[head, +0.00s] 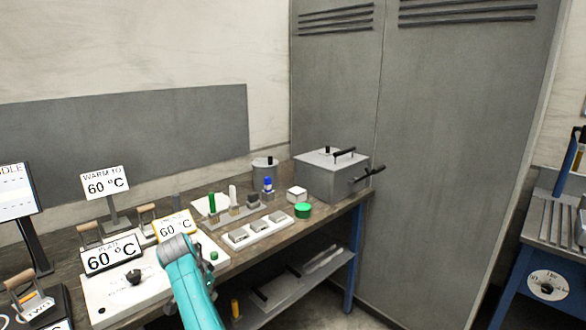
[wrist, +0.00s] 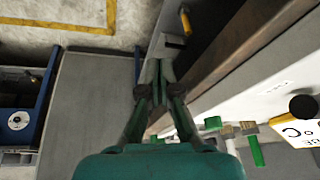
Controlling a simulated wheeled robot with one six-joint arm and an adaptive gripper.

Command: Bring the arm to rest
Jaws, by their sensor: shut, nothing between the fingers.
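My gripper (wrist: 157,72) shows in the wrist view with its two dark fingers meeting at the tips, shut and empty. It is in the air in front of the edge of the wooden bench (wrist: 220,65), touching nothing that I can see. In the head view my teal arm (head: 191,285) rises from the bottom edge in front of the white heater unit (head: 125,298). The gripper's fingers cannot be made out in that view.
On the bench (head: 328,210) stand a grey lidded box (head: 330,177), a green round container (head: 302,210), a white tray with grey blocks (head: 258,231) and signs reading 60 °C (head: 105,184). A tall grey cabinet (head: 440,150) stands behind. A blue-framed rack (head: 545,250) is at right.

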